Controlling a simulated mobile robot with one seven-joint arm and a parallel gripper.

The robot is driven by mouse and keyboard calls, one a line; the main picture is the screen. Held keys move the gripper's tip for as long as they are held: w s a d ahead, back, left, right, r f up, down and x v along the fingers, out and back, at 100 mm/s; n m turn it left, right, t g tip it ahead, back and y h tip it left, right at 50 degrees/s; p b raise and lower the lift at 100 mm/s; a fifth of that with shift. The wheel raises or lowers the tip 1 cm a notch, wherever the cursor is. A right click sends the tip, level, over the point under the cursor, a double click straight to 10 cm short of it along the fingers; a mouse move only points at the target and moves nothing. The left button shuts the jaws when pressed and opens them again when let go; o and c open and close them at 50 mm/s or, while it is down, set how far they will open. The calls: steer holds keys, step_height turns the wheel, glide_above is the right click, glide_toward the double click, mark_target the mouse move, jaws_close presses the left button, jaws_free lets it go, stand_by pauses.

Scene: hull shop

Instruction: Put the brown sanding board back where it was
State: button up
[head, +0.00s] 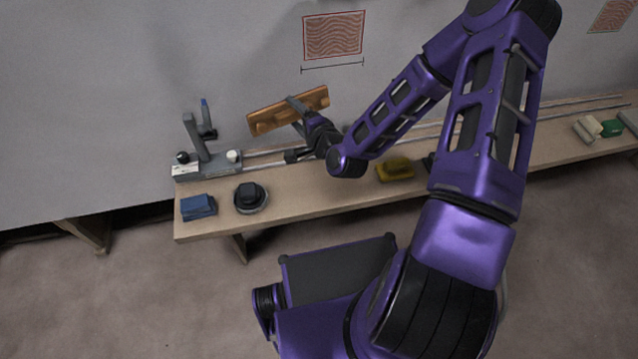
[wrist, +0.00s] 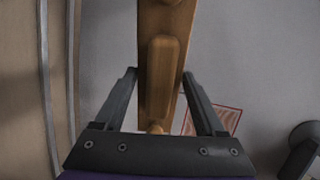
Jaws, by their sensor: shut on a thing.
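The brown sanding board (head: 268,118) is a long wooden plank, held up above the bench near the wall in the head view. It is tilted, with its right end higher. My gripper (head: 297,108) is shut on it near its middle. In the wrist view the board (wrist: 180,18) runs away from me with a raised wooden handle (wrist: 162,75), and the fingers of my gripper (wrist: 160,85) stand on either side of it. Where the fingertips touch it is partly hidden.
The long bench (head: 305,197) carries a blue block (head: 198,207), a round black tool (head: 250,197), a yellow block (head: 396,170) and a grey stand (head: 197,140) at its left end. Rails (head: 265,160) run along its back. A red-framed wavy panel (head: 333,35) is on the wall.

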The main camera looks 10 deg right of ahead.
steer(key=s+a+f+n+g+y+p, duration=0.1)
steer(key=s+a+f+n+g+p, duration=0.25)
steer(key=f+n+g, duration=0.4)
steer(key=s+d+r+n+g+h+p, duration=0.2)
steer(key=s+d+n+g+h+p, duration=0.25)
steer(key=d+n+g, duration=0.3)
steer(key=shift+m+t+h, duration=0.3)
steer(key=shift+t+h, duration=0.1)
steer(key=shift+h, duration=0.15)
steer(key=f, duration=0.4)
steer(key=d+f+b, duration=0.1)
steer(key=shift+s+f, duration=0.4)
steer(key=shift+f, duration=2)
steer(key=shift+f+b, duration=0.1)
steer(key=shift+b, duration=0.2)
steer(key=o, duration=1.2)
steer(key=shift+o, duration=0.2)
